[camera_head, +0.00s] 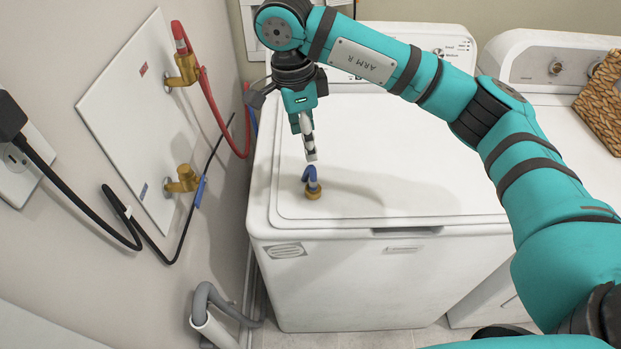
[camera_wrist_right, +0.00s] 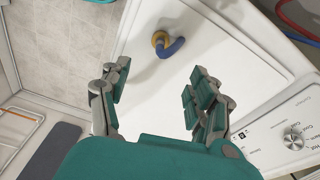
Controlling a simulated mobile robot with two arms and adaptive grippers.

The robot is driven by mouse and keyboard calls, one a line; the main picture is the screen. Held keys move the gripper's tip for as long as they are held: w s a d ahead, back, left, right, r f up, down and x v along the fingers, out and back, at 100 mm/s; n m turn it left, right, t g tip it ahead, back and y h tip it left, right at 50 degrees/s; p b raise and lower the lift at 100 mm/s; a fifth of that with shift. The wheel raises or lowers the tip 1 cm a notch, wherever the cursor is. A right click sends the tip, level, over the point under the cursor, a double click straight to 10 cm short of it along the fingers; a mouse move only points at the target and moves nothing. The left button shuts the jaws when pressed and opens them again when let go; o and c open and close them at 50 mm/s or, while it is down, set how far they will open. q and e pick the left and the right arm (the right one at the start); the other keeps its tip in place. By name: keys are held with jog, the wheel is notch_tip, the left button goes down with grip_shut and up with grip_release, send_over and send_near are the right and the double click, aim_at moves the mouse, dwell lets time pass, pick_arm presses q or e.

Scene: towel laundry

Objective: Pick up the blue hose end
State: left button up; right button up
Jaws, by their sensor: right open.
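The blue hose end (camera_head: 311,184) lies on the white washer lid near its front left corner. It is a short bent blue hose with a brass fitting. In the right wrist view the blue hose end (camera_wrist_right: 171,47) lies beyond the fingertips, between the two fingers' lines. My right gripper (camera_head: 310,157) points down just above and behind the hose end in the head view. In the wrist view my right gripper (camera_wrist_right: 156,85) is open with nothing between its fingers. My left gripper is not in view.
The washer (camera_head: 380,285) has a wide clear lid. A second machine (camera_head: 560,110) stands to the right with a wicker basket (camera_head: 604,100) on it. On the left wall are a brass valve with a red hose (camera_head: 212,95) and a lower brass valve (camera_head: 182,180).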

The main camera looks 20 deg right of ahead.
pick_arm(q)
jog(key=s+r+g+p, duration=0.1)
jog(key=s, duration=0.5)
pick_arm(e)
send_over(312, 180)
jog(key=f, duration=0.5)
jog(key=shift+s+a+f, duration=0.15)
jog(key=shift+a+f, duration=0.1)
jog(key=shift+f, duration=0.1)
jog(key=f, duration=0.2)
jog(key=p, duration=0.1)
jog(key=shift+w+d+f, duration=0.15)
jog(key=shift+w+f, duration=0.1)
jog(key=shift+f, duration=0.15)
jog(key=shift+s+d+f, duration=0.1)
jog(key=shift+f, duration=0.45)
jog(key=shift+f+p, duration=0.25)
jog(key=shift+p, duration=0.2)
notch_tip(312, 180, down, 4)
jog(key=shift+d+r+p, duration=0.1)
jog(key=shift+r+p, duration=0.05)
jog(key=shift+p, duration=0.8)
jog(key=shift+f, duration=0.45)
jog(key=c, duration=0.9)
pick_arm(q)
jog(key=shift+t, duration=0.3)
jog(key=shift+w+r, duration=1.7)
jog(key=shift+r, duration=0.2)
pick_arm(e)
jog(key=c, duration=0.3)
